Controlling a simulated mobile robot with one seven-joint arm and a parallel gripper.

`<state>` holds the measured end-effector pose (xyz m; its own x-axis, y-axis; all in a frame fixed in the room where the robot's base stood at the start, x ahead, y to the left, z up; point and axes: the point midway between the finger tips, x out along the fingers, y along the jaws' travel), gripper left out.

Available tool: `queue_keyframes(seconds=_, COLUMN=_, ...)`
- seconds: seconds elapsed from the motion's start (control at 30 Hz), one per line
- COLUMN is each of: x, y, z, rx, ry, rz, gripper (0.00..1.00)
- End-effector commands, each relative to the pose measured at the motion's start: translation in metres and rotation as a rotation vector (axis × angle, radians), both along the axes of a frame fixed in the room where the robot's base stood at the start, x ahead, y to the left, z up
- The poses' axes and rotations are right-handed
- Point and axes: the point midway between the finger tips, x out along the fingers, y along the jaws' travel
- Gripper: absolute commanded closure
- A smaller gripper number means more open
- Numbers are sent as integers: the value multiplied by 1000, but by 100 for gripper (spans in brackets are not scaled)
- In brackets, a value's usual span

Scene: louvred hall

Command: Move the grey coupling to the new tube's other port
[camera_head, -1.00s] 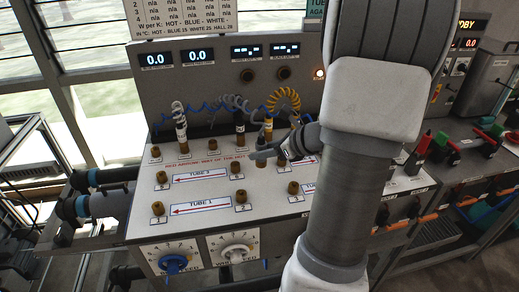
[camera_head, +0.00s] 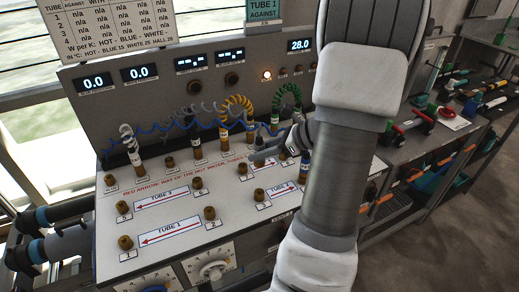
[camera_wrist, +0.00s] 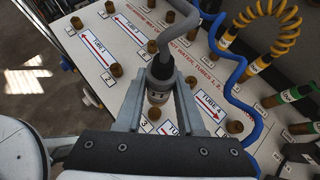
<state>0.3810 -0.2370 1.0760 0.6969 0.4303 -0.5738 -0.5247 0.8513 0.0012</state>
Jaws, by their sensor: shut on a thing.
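My gripper (camera_head: 268,153) is shut on the grey coupling (camera_wrist: 161,72), which hangs on a grey hose. In the wrist view the coupling sits between the fingers (camera_wrist: 158,92), over the white port panel. A brass port (camera_wrist: 154,113) shows just below it; I cannot tell how high above it the coupling is. In the head view my arm hides much of the panel's right side. Tube 1's label (camera_head: 168,230) lies at the front, with a bare brass port at its left end (camera_head: 125,242) and another at its right end (camera_head: 210,213).
Couplings on yellow (camera_head: 238,104) and green (camera_head: 289,96) coiled hoses stand along the panel's back. A blue hose (camera_wrist: 237,80) loops close to the right of my gripper. A sign (camera_head: 264,10) reads "TUBE 1 AGAINST". A bench with tools (camera_head: 420,120) stands at the right.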

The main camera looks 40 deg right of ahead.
Motion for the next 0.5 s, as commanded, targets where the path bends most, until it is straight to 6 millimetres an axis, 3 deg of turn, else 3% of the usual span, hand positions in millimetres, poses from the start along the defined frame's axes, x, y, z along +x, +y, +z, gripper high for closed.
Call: queue_keyframes(seconds=0.5, x=0, y=0, z=-58, rx=2, ry=0, rz=-1, gripper=100)
